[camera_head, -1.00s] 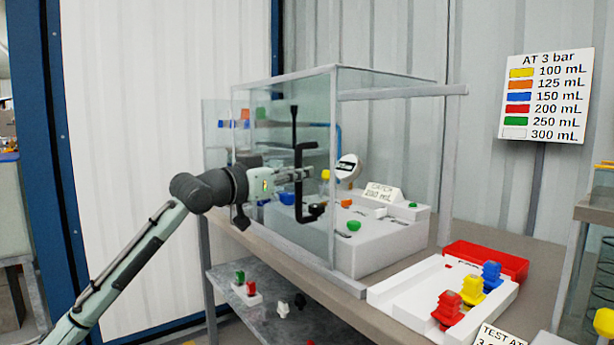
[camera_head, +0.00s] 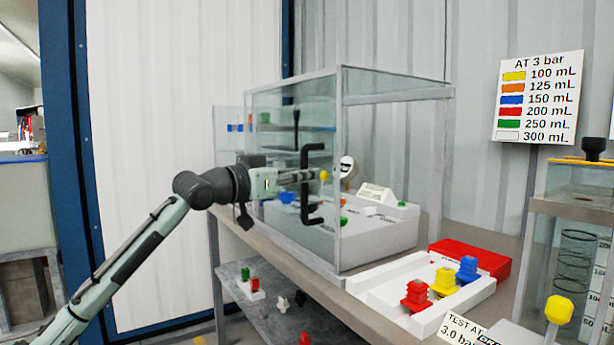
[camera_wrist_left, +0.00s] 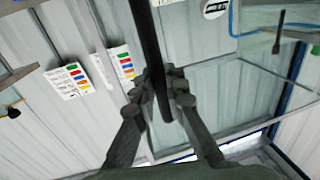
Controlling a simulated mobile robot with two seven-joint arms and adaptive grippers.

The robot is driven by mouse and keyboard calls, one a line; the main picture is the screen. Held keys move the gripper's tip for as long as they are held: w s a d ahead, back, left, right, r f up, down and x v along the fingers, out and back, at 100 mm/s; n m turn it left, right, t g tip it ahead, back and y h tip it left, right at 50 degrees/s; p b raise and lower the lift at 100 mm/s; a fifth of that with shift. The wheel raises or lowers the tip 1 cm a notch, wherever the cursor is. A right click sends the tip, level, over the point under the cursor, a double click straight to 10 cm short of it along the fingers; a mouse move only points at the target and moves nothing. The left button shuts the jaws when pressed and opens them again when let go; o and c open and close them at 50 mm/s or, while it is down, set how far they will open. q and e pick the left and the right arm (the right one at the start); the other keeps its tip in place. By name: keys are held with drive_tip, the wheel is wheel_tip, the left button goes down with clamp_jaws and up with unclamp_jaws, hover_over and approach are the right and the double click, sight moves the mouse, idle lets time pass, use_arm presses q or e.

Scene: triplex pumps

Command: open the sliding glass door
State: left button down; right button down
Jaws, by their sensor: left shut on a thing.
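The glass case (camera_head: 340,105) stands on a bench, with a clear front glass panel (camera_head: 270,120) that carries a black C-shaped handle (camera_head: 307,212). My left gripper (camera_head: 312,175) reaches in from the left and is shut on the handle's upright bar. In the left wrist view the black bar (camera_wrist_left: 149,40) passes between the two fingers (camera_wrist_left: 160,92). A clear pane (camera_head: 226,150) shows at the case's left end. How far the door stands open is hard to tell through the clear glass. My right gripper is not in view.
Inside the case is a white block with coloured knobs (camera_head: 375,232). A white tray (camera_head: 385,290) with red, yellow and blue pieces and a red bin (camera_head: 470,258) lie on the bench. A lower shelf (camera_head: 275,300) holds small parts. A colour chart (camera_head: 538,97) hangs at right.

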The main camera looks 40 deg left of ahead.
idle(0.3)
use_arm(q)
drive_tip(key=c, duration=1.6)
unclamp_jaws()
drive_tip(key=shift+o, duration=0.2)
drive_tip(key=s+a, duration=0.1)
drive_tip(key=s, duration=1.1)
drive_tip(key=shift+a, duration=0.4)
drive_tip(key=shift+w, duration=0.1)
